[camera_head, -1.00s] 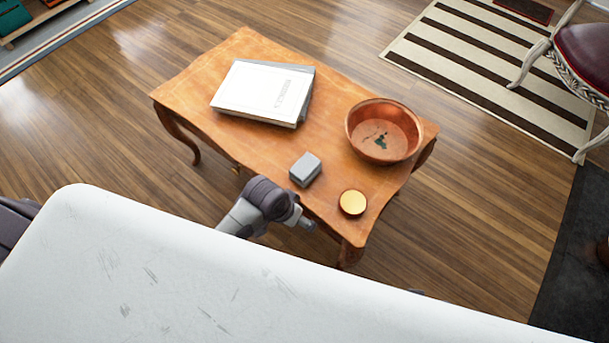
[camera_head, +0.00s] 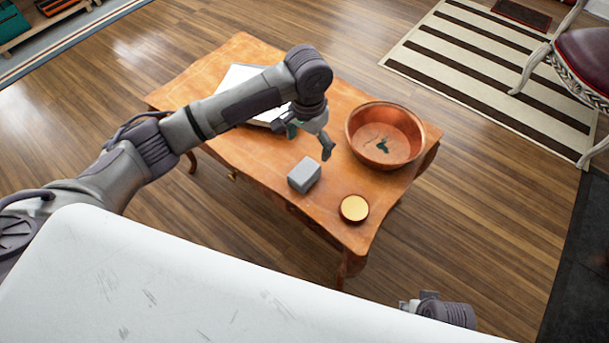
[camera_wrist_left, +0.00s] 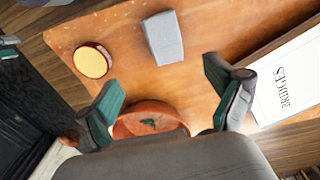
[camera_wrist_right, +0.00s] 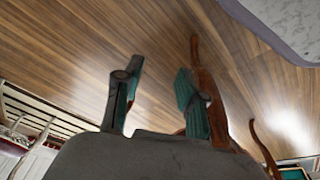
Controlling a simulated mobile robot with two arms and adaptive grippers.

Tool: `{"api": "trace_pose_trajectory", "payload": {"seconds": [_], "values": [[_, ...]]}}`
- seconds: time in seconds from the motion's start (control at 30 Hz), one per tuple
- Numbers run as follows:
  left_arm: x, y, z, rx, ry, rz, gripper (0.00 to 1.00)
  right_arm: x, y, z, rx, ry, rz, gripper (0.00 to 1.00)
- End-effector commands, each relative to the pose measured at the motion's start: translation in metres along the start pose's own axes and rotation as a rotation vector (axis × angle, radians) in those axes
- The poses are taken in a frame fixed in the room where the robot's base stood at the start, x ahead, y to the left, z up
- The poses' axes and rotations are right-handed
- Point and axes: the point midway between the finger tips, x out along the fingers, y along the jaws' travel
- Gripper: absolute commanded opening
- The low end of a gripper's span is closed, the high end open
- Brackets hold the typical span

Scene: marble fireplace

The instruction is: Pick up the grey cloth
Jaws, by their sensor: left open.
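The grey cloth (camera_head: 305,175) is a small folded block lying on the wooden table, between the book and the round yellow-topped item. It also shows in the left wrist view (camera_wrist_left: 163,38), ahead of the fingertips and apart from them. My left gripper (camera_head: 307,141) is open and empty above the table, just behind the cloth in the head view. Its two spread fingers show in the left wrist view (camera_wrist_left: 163,78). My right gripper (camera_wrist_right: 159,70) is open and empty over the floor, with a table leg close by its right finger.
The wooden table (camera_head: 225,147) also bears a copper bowl (camera_head: 384,134) right of my left gripper, a round yellow-topped item (camera_head: 354,208) near the front, and a white book (camera_head: 243,78) partly hidden by my left arm. A striped rug (camera_head: 480,60) and chair (camera_head: 580,55) stand beyond.

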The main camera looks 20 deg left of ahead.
Motion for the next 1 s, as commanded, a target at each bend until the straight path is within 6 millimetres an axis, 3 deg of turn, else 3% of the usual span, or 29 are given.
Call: {"api": "trace_pose_trajectory", "payload": {"seconds": [0.17,0.5,0.77,0.97,1.0], "values": [[0.007,-0.009,-0.001,-0.015,-0.019,-0.017,0.92,-0.011,0.001,-0.004,0.001,0.010,0.001,0.40],[0.069,-0.009,0.000,-0.013,-0.016,-0.016,0.92,-0.070,0.003,-0.015,0.006,0.041,0.007,0.40],[0.085,-0.009,0.001,-0.013,-0.014,-0.016,0.92,-0.091,0.004,-0.016,0.007,0.050,0.008,0.40],[0.114,-0.011,0.008,-0.013,-0.015,-0.017,0.92,-0.115,0.004,-0.012,0.008,0.065,0.011,0.40],[0.119,-0.010,0.007,-0.013,-0.015,-0.017,0.92,-0.111,0.004,-0.012,0.008,0.062,0.011,0.40]]}}
